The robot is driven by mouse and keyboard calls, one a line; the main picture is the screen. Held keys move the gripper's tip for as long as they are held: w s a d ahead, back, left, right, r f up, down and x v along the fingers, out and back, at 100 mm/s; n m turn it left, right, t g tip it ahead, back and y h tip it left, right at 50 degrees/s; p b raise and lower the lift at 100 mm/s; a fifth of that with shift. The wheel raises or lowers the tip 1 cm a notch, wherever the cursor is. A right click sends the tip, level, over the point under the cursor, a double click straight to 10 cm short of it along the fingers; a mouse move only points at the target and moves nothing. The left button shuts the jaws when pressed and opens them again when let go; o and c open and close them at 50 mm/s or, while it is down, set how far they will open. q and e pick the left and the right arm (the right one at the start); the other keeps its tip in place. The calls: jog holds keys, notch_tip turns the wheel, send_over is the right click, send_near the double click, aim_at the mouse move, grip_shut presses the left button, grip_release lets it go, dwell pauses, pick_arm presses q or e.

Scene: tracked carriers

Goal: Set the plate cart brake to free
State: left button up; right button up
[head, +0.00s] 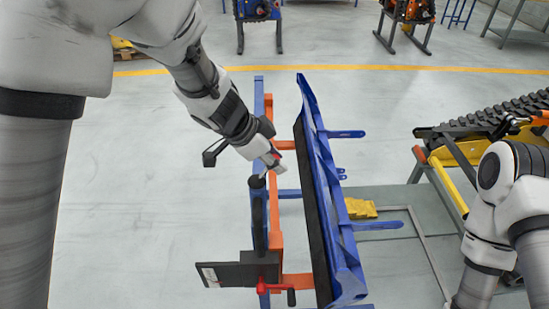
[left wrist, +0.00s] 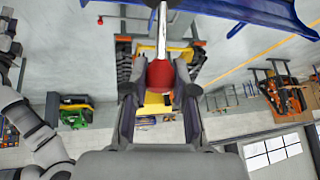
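The plate cart stands in the middle of the head view, with a tall blue plate (head: 322,190) on the right and an orange and blue frame (head: 275,210) on the left. My left gripper (head: 274,163) is at the frame's upper part. In the left wrist view, a red knob (left wrist: 160,73) on a pale metal rod (left wrist: 162,30) lies between the fingertips of my left gripper (left wrist: 160,80). The fingers appear closed on the knob from both sides. I take it as the brake lever; no brake marking is legible. My right arm shows at the lower right, its gripper out of view.
A dark panel (head: 236,273) and a small red handle (head: 284,287) are at the cart's near end. A tracked yellow carrier (head: 455,180) stands at the right. Other machines (head: 408,12) stand at the back. The floor left of the cart is clear.

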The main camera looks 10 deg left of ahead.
pick_arm(q)
jog(key=o, duration=0.4)
jog(key=shift+c, duration=0.2)
jog(key=v, duration=1.2)
jog(key=shift+w, duration=0.15)
